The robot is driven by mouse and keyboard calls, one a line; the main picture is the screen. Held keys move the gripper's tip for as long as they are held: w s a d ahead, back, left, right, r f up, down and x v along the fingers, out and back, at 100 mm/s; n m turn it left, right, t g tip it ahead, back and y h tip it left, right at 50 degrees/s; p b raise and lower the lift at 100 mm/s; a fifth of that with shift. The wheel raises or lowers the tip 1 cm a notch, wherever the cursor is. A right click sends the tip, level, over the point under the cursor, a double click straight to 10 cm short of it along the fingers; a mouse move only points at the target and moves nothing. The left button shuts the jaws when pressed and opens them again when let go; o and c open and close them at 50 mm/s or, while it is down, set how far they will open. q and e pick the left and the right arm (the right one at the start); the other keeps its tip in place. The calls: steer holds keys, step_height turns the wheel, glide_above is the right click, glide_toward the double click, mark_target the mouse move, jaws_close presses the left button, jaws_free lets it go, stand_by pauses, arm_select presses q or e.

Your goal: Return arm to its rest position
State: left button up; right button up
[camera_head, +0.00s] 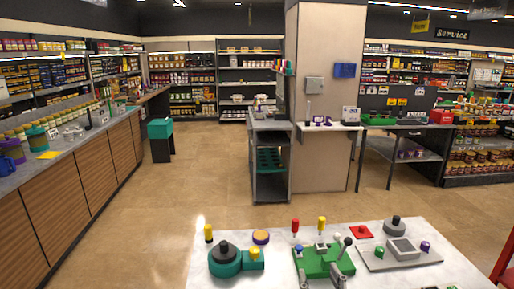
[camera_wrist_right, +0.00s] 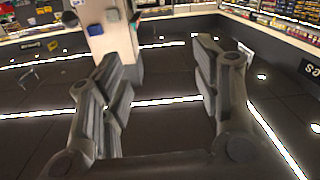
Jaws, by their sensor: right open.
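My right gripper (camera_head: 318,262) shows at the bottom of the head view as two grey fingers, apart, in front of a green plate-like part (camera_head: 322,262) on the white table. In the right wrist view my right gripper (camera_wrist_right: 155,65) is open, with nothing between its wide-spread fingers. That view is upside down, facing dark ceiling with bright light strips. A teal pump-like part (camera_head: 224,260) with a black knob stands on the table to the left. A grey plate with a square block (camera_head: 402,249) lies to the right. My left gripper is not in view.
The white table (camera_head: 456,272) also holds yellow, red and purple small parts. A pillar (camera_head: 325,90) with a grey and a blue box (camera_head: 345,70) stands beyond it, beside a grey cart (camera_head: 270,160). Floor (camera_head: 195,180) is clear between table and counter (camera_head: 90,170).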

steer(key=s+d+f+g+h, duration=0.1)
steer(key=s+d+f+g, duration=0.1)
steer(key=s+f, duration=0.2)
steer(key=s+d+f+m+g+h, duration=0.1)
steer(key=s+d+f+g, duration=0.1)
steer(key=s+f+g, duration=0.1)
steer(key=s+d+f+m+g+h, duration=0.1)
steer(key=s+d+f+g, duration=0.1)
steer(key=s+f, duration=0.4)
steer(key=shift+s+g, duration=0.4)
steer(key=shift+s, duration=0.1)
steer(key=s+f+n+g+y, duration=0.1)
steer(key=s+f+g, duration=0.15)
steer(key=s, duration=0.55)
steer(key=s+f+g, duration=0.2)
steer(key=s+g, duration=0.2)
steer(key=s, duration=0.4)
step_height(320, 180, down, 30)
steer(key=s+g+b, duration=0.1)
steer(key=b, duration=0.2)
steer(key=s+d+f+g+b, duration=0.1)
steer(key=s+d+f+b, duration=0.1)
steer(key=s+f, duration=1.5)
steer(key=shift+d+f+n+b, duration=0.4)
steer(key=shift+f+b, duration=0.1)
steer(key=shift+f, duration=0.25)
